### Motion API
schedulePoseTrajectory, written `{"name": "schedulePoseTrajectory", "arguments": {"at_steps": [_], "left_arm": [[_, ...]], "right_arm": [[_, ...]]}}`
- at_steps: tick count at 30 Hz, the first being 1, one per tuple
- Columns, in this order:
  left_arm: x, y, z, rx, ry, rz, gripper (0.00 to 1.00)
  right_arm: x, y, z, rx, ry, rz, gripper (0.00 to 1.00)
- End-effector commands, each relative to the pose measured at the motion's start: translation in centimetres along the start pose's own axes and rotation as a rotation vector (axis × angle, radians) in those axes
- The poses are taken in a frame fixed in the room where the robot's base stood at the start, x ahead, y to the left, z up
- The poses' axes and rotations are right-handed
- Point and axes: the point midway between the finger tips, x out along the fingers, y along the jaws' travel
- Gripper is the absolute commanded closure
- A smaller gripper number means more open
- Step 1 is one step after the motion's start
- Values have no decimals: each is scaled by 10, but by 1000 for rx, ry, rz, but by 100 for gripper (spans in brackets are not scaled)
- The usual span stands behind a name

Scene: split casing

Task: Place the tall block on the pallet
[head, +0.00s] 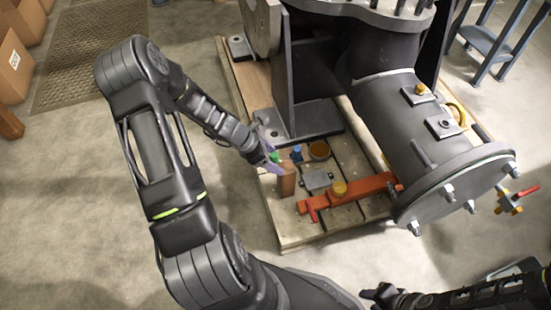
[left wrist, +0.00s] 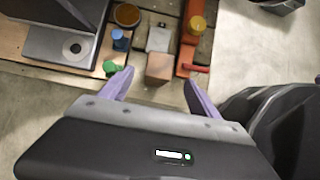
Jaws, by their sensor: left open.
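The tall block (head: 287,180) is brown and stands upright near the front left corner of the wooden pallet (head: 291,236). In the left wrist view the block (left wrist: 158,67) shows ahead, between the lines of the two purple fingers. My left gripper (head: 271,157) is open, at the upper left of the block in the head view; its fingers (left wrist: 157,78) are apart with nothing held. I cannot tell whether a finger touches the block. My right gripper (head: 380,293) is at the bottom right, dark and partly seen; its jaws are unclear.
Near the block are a green piece (head: 274,157), a blue piece (head: 296,153), an amber round dish (head: 319,150) and a grey box (head: 317,180). A red bar (head: 350,193) with a yellow knob (head: 339,188) lies to the right. A large grey flanged casing (head: 400,130) fills the right side.

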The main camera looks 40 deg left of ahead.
Motion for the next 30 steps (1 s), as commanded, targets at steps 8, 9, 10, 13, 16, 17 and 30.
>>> {"name": "schedulePoseTrajectory", "arguments": {"at_steps": [8,9,10,13,16,17,30], "left_arm": [[0,0,0,0,0,0,28],[0,0,0,0,0,0,28],[0,0,0,0,0,0,28],[0,0,0,0,0,0,28],[0,0,0,0,0,0,28],[0,0,0,0,0,0,28],[70,-150,13,814,102,-237,28]], "right_arm": [[0,0,0,0,0,0,64],[0,0,0,0,0,0,64],[0,0,0,0,0,0,64],[0,0,0,1,0,0,64],[0,0,0,1,1,0,64],[0,0,0,1,1,0,64],[0,0,0,1,1,0,64]]}}
